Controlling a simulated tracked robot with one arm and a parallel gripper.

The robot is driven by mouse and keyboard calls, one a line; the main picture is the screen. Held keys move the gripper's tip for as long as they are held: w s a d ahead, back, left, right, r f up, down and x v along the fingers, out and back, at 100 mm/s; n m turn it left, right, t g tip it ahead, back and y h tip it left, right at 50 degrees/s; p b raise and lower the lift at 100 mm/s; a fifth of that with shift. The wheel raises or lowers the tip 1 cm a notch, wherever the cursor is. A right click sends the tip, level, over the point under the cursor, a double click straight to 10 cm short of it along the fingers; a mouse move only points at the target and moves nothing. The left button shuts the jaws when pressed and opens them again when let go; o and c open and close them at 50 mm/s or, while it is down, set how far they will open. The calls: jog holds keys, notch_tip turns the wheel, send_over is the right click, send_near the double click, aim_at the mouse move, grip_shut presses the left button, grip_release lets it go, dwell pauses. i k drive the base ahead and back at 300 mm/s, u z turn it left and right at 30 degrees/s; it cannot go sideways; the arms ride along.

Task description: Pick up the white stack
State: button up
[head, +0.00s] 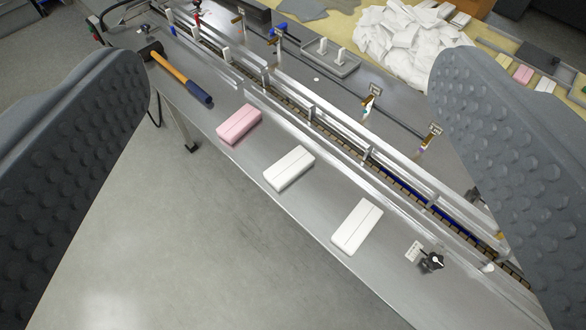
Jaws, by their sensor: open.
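Two white stacks lie on the metal ledge of the machine in the head view. One white stack (289,169) is near the middle, and another white stack (357,227) is lower and to the right. Both are flat oblong blocks with a line along the top. A pink stack (239,125) of similar shape lies up and left of them. My gripper (290,120) is open and empty, with one grey dimpled finger at each side of the view. The stacks show between the fingers, and neither finger appears to touch them.
A hammer (182,78) with an orange and blue handle lies at the ledge's upper left. A rail and conveyor channel (315,115) runs behind the stacks. A black knob (431,262) stands right of the lower stack. Open floor lies in front.

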aim_at(291, 166)
jog(key=k, duration=1)
jog(key=u, duration=0.4)
jog(key=i, duration=1.7)
jog(key=z, duration=0.7)
